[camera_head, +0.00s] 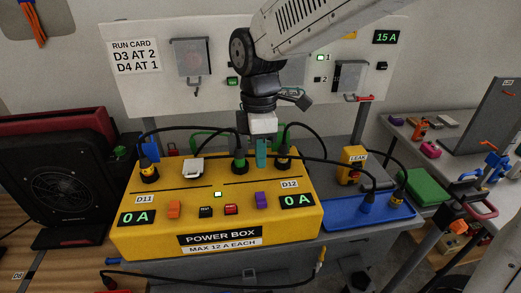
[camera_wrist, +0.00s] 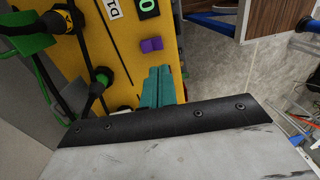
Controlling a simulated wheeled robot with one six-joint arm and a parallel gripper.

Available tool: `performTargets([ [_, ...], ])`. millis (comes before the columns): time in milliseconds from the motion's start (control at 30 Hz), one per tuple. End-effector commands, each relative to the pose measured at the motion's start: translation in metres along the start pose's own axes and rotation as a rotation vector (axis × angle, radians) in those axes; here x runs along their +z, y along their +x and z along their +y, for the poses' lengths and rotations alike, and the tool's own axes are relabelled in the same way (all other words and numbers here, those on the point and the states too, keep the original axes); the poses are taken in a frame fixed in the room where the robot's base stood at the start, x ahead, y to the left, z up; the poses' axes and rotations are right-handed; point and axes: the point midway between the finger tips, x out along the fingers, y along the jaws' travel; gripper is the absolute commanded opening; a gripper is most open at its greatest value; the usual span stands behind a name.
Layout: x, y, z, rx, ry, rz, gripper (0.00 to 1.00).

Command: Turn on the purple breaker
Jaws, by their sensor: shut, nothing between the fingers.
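The purple breaker (camera_head: 262,200) is a small rocker on the sloped front of the yellow power box (camera_head: 150,240), left of and below the D12 label. It also shows in the wrist view (camera_wrist: 151,45), just beyond my fingertips. My gripper (camera_head: 262,165) has teal fingers, closed together and empty. It points down over the rear part of the box, behind the purple breaker and apart from it in the picture. The closed fingers also show in the wrist view (camera_wrist: 160,70). The display beside the breaker (camera_head: 297,201) reads 0 A. I cannot tell the rocker's position.
An orange breaker (camera_head: 174,209), a black button (camera_head: 205,211) and a red button (camera_head: 231,209) share the panel. Black plugs and cables, including a green-collared plug (camera_head: 240,160), stand near my gripper. A blue tray (camera_head: 345,217) lies to the right, a black fan (camera_head: 72,185) left.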

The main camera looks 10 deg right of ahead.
Motion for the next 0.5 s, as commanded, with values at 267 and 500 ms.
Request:
performTargets([
  [267,0.000,0.062,-0.001,-0.005,0.000,-0.002,0.00],
  [500,0.000,0.095,-0.001,-0.002,0.000,-0.001,0.00],
])
